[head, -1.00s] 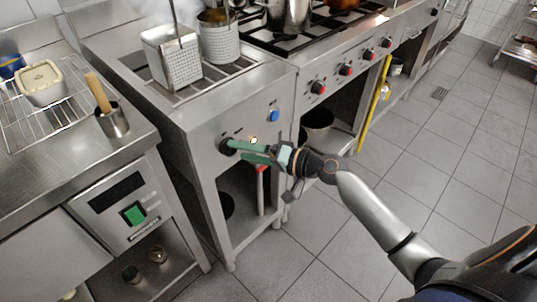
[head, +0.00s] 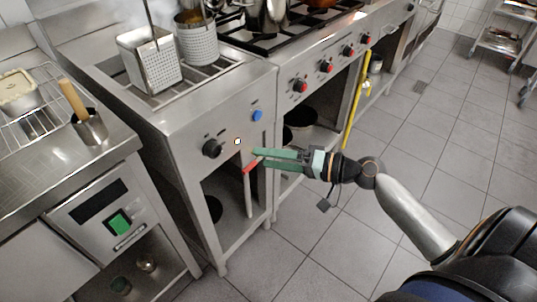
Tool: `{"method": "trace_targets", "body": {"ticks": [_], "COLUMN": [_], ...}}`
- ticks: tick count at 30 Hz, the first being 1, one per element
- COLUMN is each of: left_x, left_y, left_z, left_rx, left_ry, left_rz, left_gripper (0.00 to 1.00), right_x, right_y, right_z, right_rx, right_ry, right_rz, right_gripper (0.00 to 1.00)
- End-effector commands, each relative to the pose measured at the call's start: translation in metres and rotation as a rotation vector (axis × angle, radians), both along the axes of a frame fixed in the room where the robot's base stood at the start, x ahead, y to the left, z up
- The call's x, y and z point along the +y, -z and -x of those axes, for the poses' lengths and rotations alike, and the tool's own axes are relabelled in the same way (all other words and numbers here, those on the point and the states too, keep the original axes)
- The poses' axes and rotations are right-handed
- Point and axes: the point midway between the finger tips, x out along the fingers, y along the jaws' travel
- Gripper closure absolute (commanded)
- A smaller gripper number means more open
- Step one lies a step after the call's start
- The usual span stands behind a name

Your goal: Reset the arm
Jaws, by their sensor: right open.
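My right gripper (head: 256,159), with green fingers, is open and empty. It hangs in front of the steel fryer unit (head: 185,125), to the right of the unit's black knob (head: 212,149) and apart from it. A small lit white lamp (head: 237,141) and a blue button (head: 257,115) sit on the same panel. My right arm (head: 405,210) reaches in from the lower right. My left gripper is not in this view.
Two perforated baskets (head: 150,62) stand on the fryer top. The stove (head: 320,68) with red-ringed knobs is at the right. A counter (head: 35,165) with a wire rack is at the left. A yellow pipe (head: 356,100) runs down under the stove. The tiled floor (head: 300,250) is clear.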

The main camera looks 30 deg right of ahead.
Motion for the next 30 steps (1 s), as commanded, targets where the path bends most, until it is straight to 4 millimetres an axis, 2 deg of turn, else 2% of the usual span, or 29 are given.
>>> {"method": "trace_targets", "body": {"ticks": [7,10,14,18,21,25,30], "left_x": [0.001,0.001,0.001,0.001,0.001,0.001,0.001], "left_y": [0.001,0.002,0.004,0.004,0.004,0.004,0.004], "left_z": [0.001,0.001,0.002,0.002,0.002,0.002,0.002], "left_rx": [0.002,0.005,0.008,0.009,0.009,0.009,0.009], "left_ry": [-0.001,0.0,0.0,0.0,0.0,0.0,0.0], "left_rz": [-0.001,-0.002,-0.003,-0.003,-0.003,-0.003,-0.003], "left_gripper": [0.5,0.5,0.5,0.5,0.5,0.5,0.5], "right_x": [0.0,0.005,0.018,0.038,0.052,0.069,0.089], "right_y": [0.001,0.014,0.056,0.112,0.145,0.176,0.2], "right_z": [0.0,0.004,0.018,0.045,0.067,0.095,0.127], "right_rx": [0.001,0.013,0.041,0.068,0.074,0.062,0.023], "right_ry": [0.001,0.004,0.008,0.0,-0.016,-0.046,-0.092], "right_rz": [0.003,0.034,0.156,0.354,0.497,0.68,0.892], "right_gripper": [0.19,0.19,0.19,0.19,0.19,0.19,0.19]}}
